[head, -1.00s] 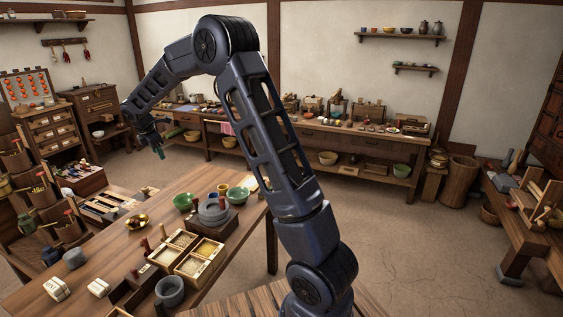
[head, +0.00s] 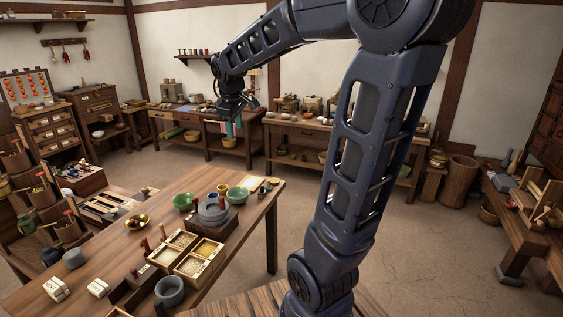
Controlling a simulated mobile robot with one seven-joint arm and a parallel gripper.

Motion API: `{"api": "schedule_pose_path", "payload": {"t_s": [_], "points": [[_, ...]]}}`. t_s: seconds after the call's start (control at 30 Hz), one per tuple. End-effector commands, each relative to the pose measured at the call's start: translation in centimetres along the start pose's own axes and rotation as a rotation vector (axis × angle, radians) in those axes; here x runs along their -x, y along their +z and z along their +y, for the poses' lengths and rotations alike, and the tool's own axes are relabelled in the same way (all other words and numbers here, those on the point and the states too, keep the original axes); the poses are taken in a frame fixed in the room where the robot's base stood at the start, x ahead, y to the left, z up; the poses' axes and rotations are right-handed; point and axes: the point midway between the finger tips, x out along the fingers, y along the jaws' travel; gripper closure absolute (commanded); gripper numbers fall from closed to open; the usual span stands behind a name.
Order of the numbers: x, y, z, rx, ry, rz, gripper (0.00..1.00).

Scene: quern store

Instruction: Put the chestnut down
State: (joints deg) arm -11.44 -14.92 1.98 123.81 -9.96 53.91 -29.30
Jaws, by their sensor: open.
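My gripper (head: 238,110) is raised in the upper middle of the head view, in front of the back benches. It is small and dark in the picture and its jaws are open. I cannot make out a chestnut in or near it. No chestnut can be told apart among the small things on the near table (head: 107,229) or the back benches either.
A crowded back bench (head: 340,140) runs along the wall. The floor (head: 470,255) at right is clear.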

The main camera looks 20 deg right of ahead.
Motion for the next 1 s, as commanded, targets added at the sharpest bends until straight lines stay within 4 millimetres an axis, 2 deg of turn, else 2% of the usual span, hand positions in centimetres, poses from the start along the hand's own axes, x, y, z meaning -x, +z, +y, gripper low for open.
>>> {"api": "schedule_pose_path", "payload": {"t_s": [0.03, 0.1, 0.3, 0.5, 0.6, 0.8, 1.0], "points": [[0.6, 1.8, -0.4, -0.057, 0.002, 0.007, 0.58], [1.2, 4.1, -1.1, -0.141, -0.001, 0.015, 0.58], [2.2, 10.2, -3.7, -0.379, -0.010, 0.039, 0.58], [2.4, 15.5, -6.8, -0.613, -0.022, 0.068, 0.58], [2.2, 17.5, -8.3, -0.709, -0.029, 0.079, 0.58], [1.8, 19.7, -10.1, -0.823, -0.038, 0.093, 0.58], [1.7, 20.0, -10.4, -0.844, -0.041, 0.095, 0.58]]}}
